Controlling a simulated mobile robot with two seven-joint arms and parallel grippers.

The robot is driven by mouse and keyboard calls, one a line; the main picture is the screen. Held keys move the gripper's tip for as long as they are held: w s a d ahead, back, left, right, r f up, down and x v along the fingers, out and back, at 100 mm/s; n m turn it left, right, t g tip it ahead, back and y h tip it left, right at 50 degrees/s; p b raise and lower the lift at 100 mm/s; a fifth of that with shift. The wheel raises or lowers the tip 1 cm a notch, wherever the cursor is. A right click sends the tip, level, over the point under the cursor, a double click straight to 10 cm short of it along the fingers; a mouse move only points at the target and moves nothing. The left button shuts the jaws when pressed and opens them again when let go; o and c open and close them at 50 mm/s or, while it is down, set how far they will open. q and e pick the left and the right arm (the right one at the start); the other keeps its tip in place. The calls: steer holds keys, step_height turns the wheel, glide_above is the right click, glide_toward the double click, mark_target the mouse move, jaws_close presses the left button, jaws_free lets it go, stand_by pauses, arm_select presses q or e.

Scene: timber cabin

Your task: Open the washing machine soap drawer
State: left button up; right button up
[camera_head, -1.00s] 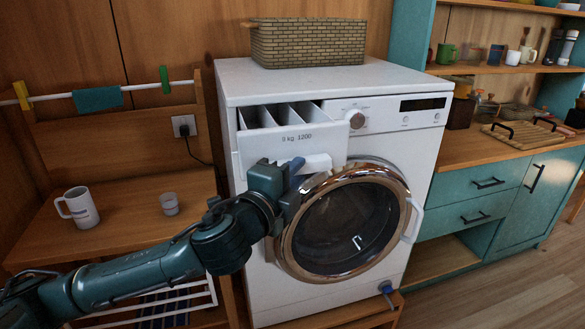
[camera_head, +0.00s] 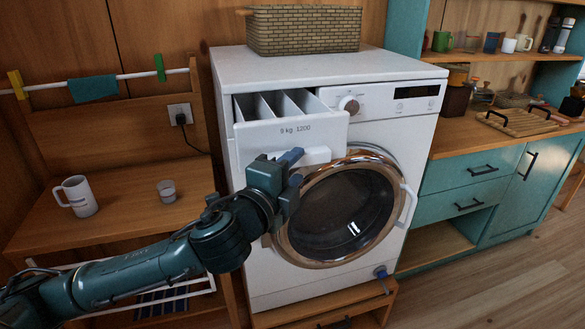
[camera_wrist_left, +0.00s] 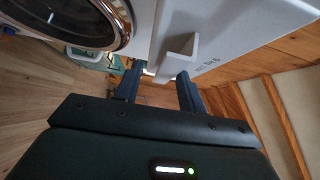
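The white washing machine (camera_head: 385,140) stands in the middle of the head view. Its soap drawer (camera_head: 270,135) is pulled out at the upper left, with its compartments visible from above. The drawer's white handle (camera_head: 317,155) sticks out low on its front, and also shows in the wrist view (camera_wrist_left: 179,54). My left gripper (camera_head: 294,172) is just in front of the drawer, beside the handle. In the wrist view its two fingers (camera_wrist_left: 158,88) are apart with nothing held between them, and the handle lies just beyond their tips. My right gripper is not in view.
The round door (camera_head: 345,212) is shut below the drawer. A wicker basket (camera_head: 305,30) sits on top of the machine. A mug (camera_head: 78,197) and a small cup (camera_head: 167,190) stand on the wooden bench at left. Teal cabinets (camera_head: 470,195) stand at right.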

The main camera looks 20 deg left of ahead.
arm_select(q)
steer(key=shift+s+r, duration=0.1)
steer(key=shift+r, duration=0.05)
steer(key=s+a+p, duration=0.2)
steer(key=s+p, duration=0.6)
steer(key=s, duration=0.4)
steer(key=shift+s+a, duration=0.2)
steer(key=shift+s, duration=0.2)
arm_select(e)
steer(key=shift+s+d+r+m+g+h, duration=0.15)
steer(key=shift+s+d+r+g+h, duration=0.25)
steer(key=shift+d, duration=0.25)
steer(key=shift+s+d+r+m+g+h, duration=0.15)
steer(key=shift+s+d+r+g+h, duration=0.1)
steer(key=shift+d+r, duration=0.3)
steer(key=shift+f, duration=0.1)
